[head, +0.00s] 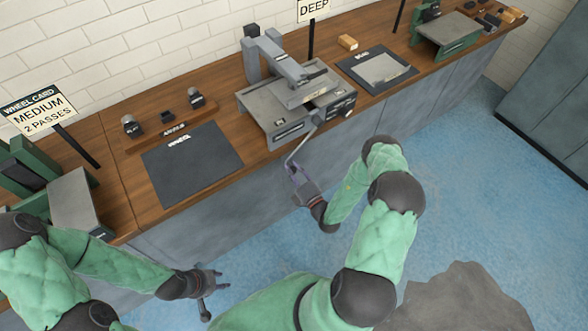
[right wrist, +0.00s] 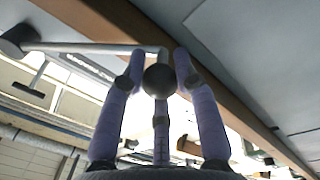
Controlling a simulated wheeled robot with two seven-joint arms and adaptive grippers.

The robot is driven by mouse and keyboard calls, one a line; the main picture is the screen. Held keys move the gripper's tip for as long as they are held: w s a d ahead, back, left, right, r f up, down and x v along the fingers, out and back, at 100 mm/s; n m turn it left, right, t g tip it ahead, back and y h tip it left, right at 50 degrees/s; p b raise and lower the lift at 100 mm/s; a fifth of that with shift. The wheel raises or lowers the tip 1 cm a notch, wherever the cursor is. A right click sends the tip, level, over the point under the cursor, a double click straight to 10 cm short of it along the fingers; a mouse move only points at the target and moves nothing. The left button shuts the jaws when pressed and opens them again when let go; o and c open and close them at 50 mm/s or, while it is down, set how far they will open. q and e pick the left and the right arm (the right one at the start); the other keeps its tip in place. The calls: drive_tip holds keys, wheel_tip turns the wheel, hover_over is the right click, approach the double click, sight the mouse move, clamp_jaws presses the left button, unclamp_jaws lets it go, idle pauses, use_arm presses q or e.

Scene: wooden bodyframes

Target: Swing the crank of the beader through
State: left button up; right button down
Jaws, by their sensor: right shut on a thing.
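The grey beader (head: 283,108) stands on the wooden bench in the head view. Its crank (head: 301,145) hangs from the front side, over the bench's front edge. My right gripper (head: 295,168) is at the crank's lower end. In the right wrist view, the dark round crank knob (right wrist: 160,80) sits between the purple fingers of my right gripper (right wrist: 160,68), which are shut on it. The crank's metal arm (right wrist: 90,48) runs left from the knob to a round hub. My left gripper (head: 213,298) is open and empty, low in front of the bench.
A dark wheel mat (head: 190,165) and a wooden rack (head: 168,120) with small wheels lie left of the beader. A dark mat with a grey sheet (head: 382,69) lies right of it. A "MEDIUM 2 PASSES" card (head: 40,112) stands at left. Blue floor is clear before the bench.

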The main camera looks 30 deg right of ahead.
drive_tip(key=shift+r, duration=0.15)
drive_tip(key=c, duration=0.9)
unclamp_jaws()
drive_tip(key=shift+s, duration=0.3)
drive_tip(key=s, duration=0.3)
drive_tip(key=s+f, duration=0.1)
drive_tip(key=s, duration=0.7)
drive_tip(key=shift+s+d+f, duration=0.15)
drive_tip(key=shift+d+f, duration=0.05)
drive_tip(key=shift+d, duration=0.15)
